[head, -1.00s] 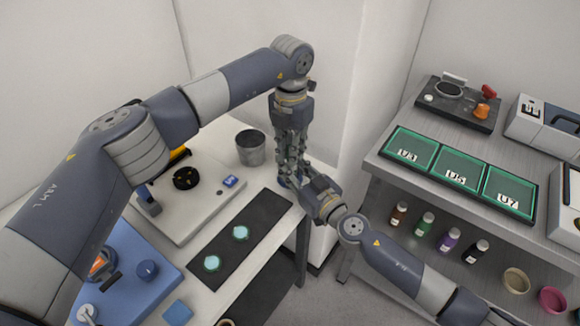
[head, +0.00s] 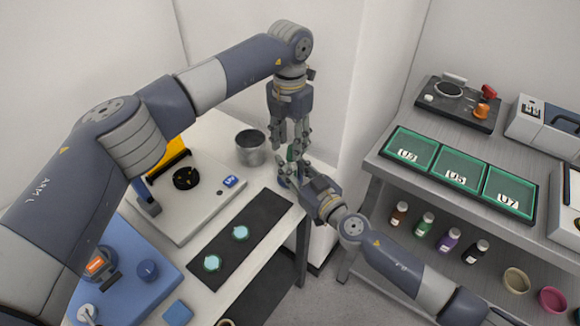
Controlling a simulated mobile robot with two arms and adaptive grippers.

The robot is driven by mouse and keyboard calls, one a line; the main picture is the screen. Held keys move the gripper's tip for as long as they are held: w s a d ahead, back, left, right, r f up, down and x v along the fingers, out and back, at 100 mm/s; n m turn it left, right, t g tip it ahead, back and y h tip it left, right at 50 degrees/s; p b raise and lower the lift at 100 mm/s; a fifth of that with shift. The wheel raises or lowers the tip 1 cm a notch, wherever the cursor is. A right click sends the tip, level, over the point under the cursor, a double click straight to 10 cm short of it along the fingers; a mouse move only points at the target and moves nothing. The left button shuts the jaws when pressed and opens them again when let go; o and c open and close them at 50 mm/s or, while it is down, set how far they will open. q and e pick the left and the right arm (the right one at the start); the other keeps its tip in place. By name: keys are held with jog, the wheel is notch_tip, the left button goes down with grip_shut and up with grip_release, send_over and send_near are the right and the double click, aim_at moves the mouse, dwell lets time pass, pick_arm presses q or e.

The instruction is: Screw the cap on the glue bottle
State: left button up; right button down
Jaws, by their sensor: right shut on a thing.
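My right gripper (head: 290,175) reaches in from the lower right, at the right end of the white table. It is shut on the glue bottle, of which only a small green part (head: 291,155) shows between the fingers. My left gripper (head: 291,148) points down from above, just over the bottle. Its fingers stand apart with a gap between them, and I see nothing held there. The cap cannot be made out; the fingers of both grippers hide the bottle's top.
A grey metal cup (head: 250,148) stands just left of the grippers. A dark mat (head: 240,250) with two pale cyan discs lies in front. A light instrument (head: 195,210) and a blue device (head: 135,285) stand further left. A shelf with green trays (head: 460,170) and small bottles is at right.

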jog(key=shift+s+d+f, duration=0.1)
jog(key=shift+s+f, duration=0.05)
jog(key=shift+f, duration=0.25)
pick_arm(q)
notch_tip(320, 180, up, 9)
jog(key=shift+r, duration=0.15)
jog(key=shift+a, duration=0.15)
pick_arm(e)
jog(key=c, duration=1.5)
grip_release()
jog(key=shift+c, duration=0.2)
jog(key=o, duration=0.3)
jog(key=shift+d+r, duration=0.1)
pick_arm(q)
jog(key=shift+d, duration=0.25)
pick_arm(e)
jog(key=shift+r, duration=0.25)
jog(key=shift+s, duration=0.15)
pick_arm(q)
jog(key=shift+a, duration=0.1)
pick_arm(e)
jog(key=v, duration=1.2)
